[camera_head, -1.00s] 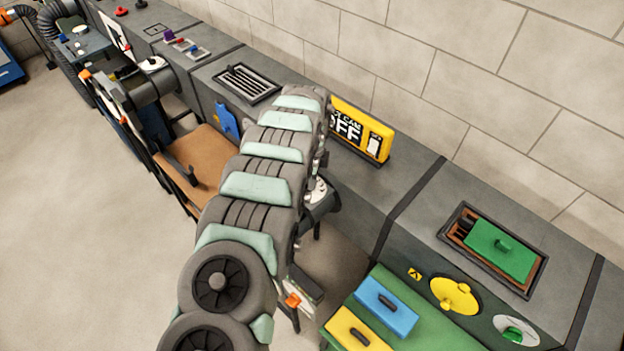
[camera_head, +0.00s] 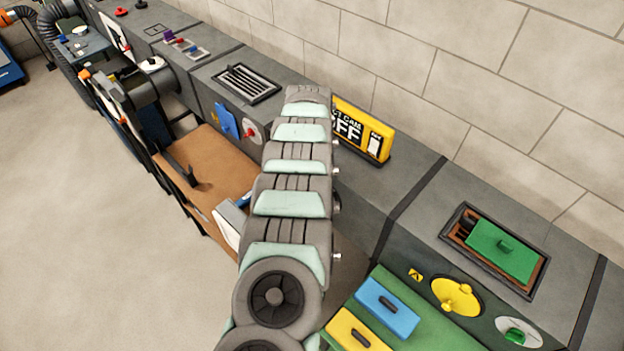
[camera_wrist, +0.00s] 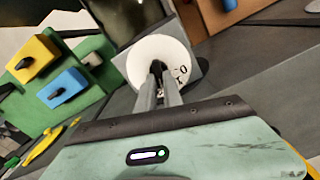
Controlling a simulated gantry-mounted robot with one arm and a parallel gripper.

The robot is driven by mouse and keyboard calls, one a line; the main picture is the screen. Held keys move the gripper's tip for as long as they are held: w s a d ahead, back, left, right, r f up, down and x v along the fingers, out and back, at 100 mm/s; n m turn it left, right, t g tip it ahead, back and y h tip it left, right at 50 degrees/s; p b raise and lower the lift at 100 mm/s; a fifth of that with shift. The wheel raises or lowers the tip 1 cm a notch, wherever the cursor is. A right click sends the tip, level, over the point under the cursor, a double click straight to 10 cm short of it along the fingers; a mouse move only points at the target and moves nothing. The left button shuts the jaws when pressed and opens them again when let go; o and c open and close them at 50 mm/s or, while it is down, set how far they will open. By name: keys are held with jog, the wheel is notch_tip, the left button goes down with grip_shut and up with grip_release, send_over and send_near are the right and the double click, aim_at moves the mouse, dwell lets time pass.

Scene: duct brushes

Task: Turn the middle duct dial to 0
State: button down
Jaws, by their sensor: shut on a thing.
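In the wrist view a round white dial (camera_wrist: 150,55) with a dark knob at its middle faces me. My gripper (camera_wrist: 158,78) reaches it with both fingers close together, shut on the dark knob. Small black marks, one like a 0, show on the dial's right side; the rest of the scale and the pointer are hidden or too small to read. In the head view my arm covers this dial and the gripper. A dial with a red knob (camera_head: 251,131) shows on the duct to the left, and one with a green knob (camera_head: 516,332) to the right.
A yellow sign (camera_head: 362,130) stands on the duct behind my arm. A green table (camera_head: 396,331) with a blue block (camera_head: 386,307) and a yellow block (camera_head: 355,332) is at the right. A brown board (camera_head: 205,165) lies left of my arm. The floor at left is clear.

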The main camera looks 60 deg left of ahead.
jog(key=n, duration=0.1)
jog(key=n+b, duration=0.2)
jog(key=shift+a+f+n, duration=0.15)
jog(key=shift+f+n, duration=0.1)
jog(key=shift+n, duration=0.15)
jog(key=n+b, duration=0.3)
jog(key=n, duration=0.1)
jog(key=shift+s+a+n, duration=0.1)
jog(key=shift+a+n, duration=0.05)
jog(key=shift+n, duration=0.15)
jog(key=n+b, duration=0.2)
jog(key=n, duration=0.1)
jog(key=shift+s+a+r, duration=0.1)
jog(key=shift+r, duration=0.05)
jog(key=shift+s+n+b, duration=0.15)
jog(key=shift+n+b, duration=0.3)
jog(key=shift+n, duration=1.55)
jog(key=c, duration=1.5)
grip_release()
jog(key=shift+r, duration=0.1)
